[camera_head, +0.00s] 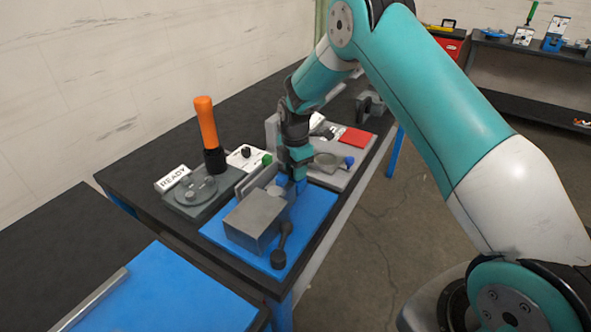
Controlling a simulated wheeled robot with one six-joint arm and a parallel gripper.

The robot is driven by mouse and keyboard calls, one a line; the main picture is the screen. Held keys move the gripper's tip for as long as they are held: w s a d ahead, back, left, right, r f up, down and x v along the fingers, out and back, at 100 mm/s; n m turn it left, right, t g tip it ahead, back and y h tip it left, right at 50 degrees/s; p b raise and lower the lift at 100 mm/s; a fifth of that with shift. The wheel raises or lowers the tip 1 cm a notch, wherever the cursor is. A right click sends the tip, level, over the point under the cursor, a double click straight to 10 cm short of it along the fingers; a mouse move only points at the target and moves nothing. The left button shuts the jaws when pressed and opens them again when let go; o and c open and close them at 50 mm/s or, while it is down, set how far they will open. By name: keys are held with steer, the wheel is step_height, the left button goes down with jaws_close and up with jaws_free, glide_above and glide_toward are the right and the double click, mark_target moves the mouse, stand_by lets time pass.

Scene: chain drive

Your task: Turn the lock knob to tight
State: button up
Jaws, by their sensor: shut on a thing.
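My gripper (295,178) points down over the blue plate (315,225), behind and right of a grey metal block (256,218). It is shut on a small blue piece (282,181), which I take to be the lock knob. The fingers hide most of it, so its turned position and any tight mark cannot be read. A dark lever with a round end (281,245) stands at the front right of the grey block.
A green knob (267,159), a blue knob (349,161) and a red pad (357,139) are close by.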

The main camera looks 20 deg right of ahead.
steer(key=m+b, duration=0.1)
steer(key=m, duration=0.3)
steer(key=shift+w, duration=0.1)
steer(key=m+b, duration=0.1)
steer(key=m, duration=0.4)
steer(key=m+b, duration=0.1)
steer(key=m, duration=0.3)
steer(key=shift+r+m, duration=0.1)
steer(key=shift+m, duration=0.2)
steer(key=m, duration=0.4)
steer(key=shift+b, duration=0.3)
steer(key=m, duration=0.4)
steer(key=shift+w, duration=0.1)
steer(key=m, duration=0.4)
steer(key=shift+m+b, duration=0.3)
steer(key=m, duration=0.4)
steer(key=shift+r+m, duration=0.1)
steer(key=shift+m, duration=1.8)
